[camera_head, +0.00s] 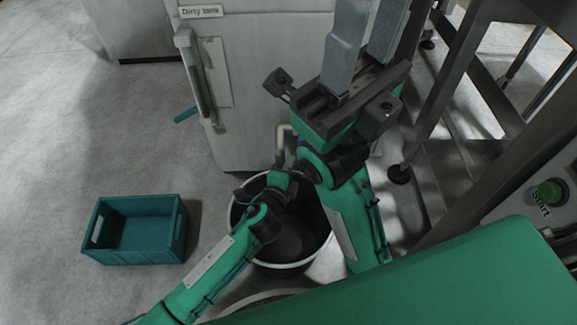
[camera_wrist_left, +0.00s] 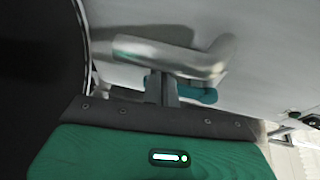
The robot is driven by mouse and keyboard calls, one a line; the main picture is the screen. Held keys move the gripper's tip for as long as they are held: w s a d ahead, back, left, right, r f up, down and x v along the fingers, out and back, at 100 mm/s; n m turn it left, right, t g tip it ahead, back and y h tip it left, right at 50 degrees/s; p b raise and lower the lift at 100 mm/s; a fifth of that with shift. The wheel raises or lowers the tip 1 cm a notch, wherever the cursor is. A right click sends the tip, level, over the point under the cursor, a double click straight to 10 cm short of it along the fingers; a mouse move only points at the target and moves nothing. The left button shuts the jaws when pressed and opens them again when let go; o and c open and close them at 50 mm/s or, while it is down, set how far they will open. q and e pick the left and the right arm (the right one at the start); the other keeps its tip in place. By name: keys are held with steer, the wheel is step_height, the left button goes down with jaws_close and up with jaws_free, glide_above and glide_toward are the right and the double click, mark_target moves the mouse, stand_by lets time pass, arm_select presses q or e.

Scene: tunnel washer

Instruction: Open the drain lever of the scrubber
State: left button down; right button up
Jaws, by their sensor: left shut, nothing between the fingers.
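The scrubber (camera_head: 230,130) is the pale cabinet at the back, with a bent drain pipe (camera_head: 281,145) low at its front. In the left wrist view the silver pipe (camera_wrist_left: 165,58) is close up. The teal lever (camera_wrist_left: 203,94) shows just behind my left gripper (camera_wrist_left: 163,86), partly hidden by its fingers. The fingers are shut and empty, close to the pipe; contact cannot be told. In the head view my left gripper (camera_head: 280,180) is over the bucket, with its fingertips hidden. My right gripper (camera_head: 366,50) is raised, with its grey fingers apart and empty.
A dark bucket (camera_head: 240,244) with a pale rim stands below the pipe. A teal bar (camera_head: 185,114) sticks out past the cabinet's left edge. A teal crate (camera_head: 150,257) is on the floor at left. Metal frame legs (camera_head: 440,90) stand at right.

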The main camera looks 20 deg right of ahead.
arm_select(q)
steer(key=shift+d, duration=0.1)
steer(key=shift+s+d, duration=0.3)
steer(key=shift+d, duration=0.5)
steer(key=shift+s+d, duration=0.25)
steer(key=shift+d, duration=0.65)
steer(key=shift+s+d+r, duration=0.2)
steer(key=shift+d+r, duration=0.05)
steer(key=shift+d, duration=0.45)
steer(key=shift+s+d+r, duration=0.15)
steer(key=shift+d+r, duration=0.1)
steer(key=shift+d, duration=0.4)
steer(key=shift+d+r+p, duration=0.1)
steer(key=shift+r+p, duration=0.05)
steer(key=shift+p, duration=0.15)
